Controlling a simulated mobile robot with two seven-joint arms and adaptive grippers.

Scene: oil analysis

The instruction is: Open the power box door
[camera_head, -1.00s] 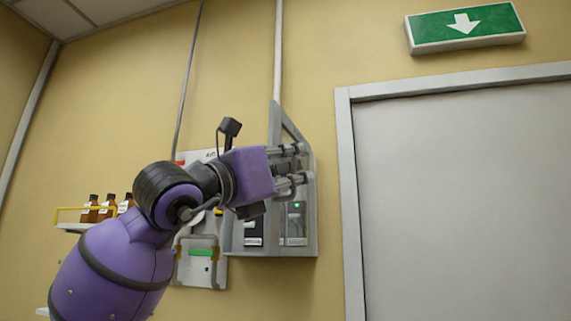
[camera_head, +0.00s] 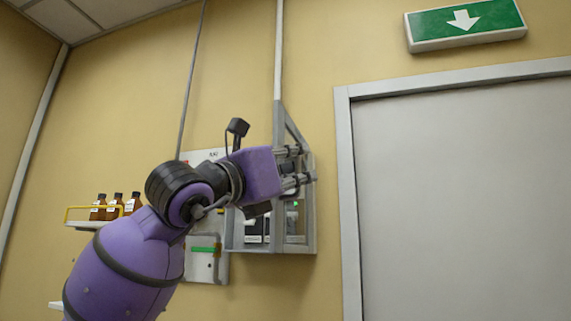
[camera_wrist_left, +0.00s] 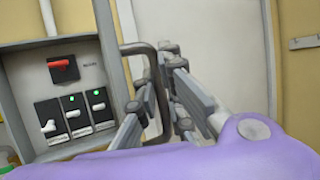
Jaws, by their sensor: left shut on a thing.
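The power box (camera_head: 312,235) is a grey wall box left of the grey room door. In the left wrist view its inside (camera_wrist_left: 30,75) is exposed, with a red switch (camera_wrist_left: 62,67) above a row of black switches (camera_wrist_left: 76,115), two showing green lights. A dark looped handle (camera_wrist_left: 152,62) stands out to the right of the switches, by a pale panel edge. My left gripper (camera_head: 300,168) is in front of the box's upper right; its fingers also show in the left wrist view (camera_wrist_left: 160,100), shut around the handle. Fingers and wrist hide part of the handle and box.
A white panel with a green strip (camera_head: 204,249) hangs left of the box. A shelf with a yellow rail (camera_head: 80,208) holds brown bottles (camera_head: 116,205). A grey room door (camera_head: 460,200) is at right, under a green exit sign (camera_head: 465,22). Conduit (camera_head: 278,50) runs above the box.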

